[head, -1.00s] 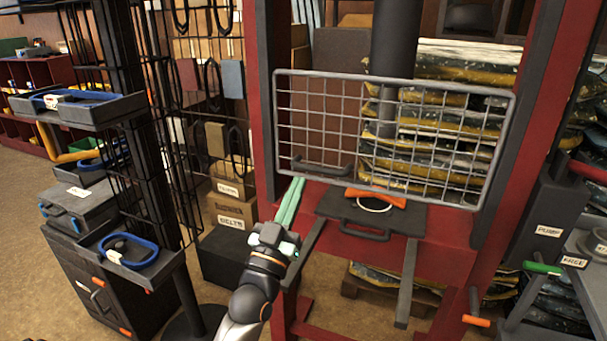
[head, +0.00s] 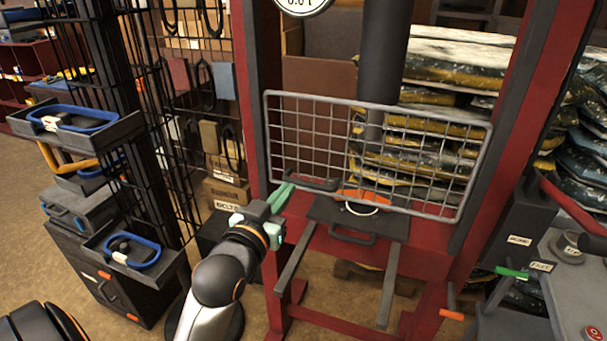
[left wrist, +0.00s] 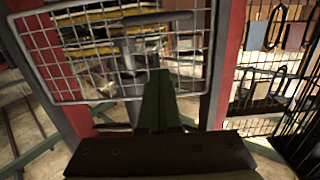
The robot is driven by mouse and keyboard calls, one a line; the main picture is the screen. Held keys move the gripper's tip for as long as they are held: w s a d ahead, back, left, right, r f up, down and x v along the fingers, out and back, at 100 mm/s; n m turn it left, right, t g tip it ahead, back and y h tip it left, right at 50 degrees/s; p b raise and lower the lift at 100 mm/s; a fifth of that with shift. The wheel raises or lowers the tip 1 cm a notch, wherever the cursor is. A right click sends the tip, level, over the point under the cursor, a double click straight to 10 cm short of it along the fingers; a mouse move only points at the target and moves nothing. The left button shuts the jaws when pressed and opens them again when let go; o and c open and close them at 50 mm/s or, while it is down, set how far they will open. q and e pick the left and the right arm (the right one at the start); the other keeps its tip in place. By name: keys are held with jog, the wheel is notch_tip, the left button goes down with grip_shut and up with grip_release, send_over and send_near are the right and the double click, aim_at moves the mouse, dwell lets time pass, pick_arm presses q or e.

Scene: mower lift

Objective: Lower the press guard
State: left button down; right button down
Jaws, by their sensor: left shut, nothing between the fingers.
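The press guard (head: 378,109) is a grey wire-mesh panel across the front of the red press frame. It also shows in the left wrist view (left wrist: 85,100). A dark bar handle (head: 312,184) runs along its lower left. My left gripper (head: 284,191) is shut and empty, with its green fingers just below and left of the handle's left end. In the left wrist view the fingers (left wrist: 160,90) point at the guard's lower edge; I cannot tell whether they touch it. My right gripper is not in view.
Behind the guard, an orange piece with a white ring (head: 362,207) lies on the dark press plate (head: 385,225). A black rack (head: 130,130) with trays stands at left.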

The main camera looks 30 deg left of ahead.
pick_arm(q)
jog(key=w+a+f+p, duration=0.1)
jog(key=w+f, duration=0.3)
jog(key=w, duration=0.5)
jog(key=shift+w+a+f, duration=0.3)
jog(key=shift+a, duration=0.35)
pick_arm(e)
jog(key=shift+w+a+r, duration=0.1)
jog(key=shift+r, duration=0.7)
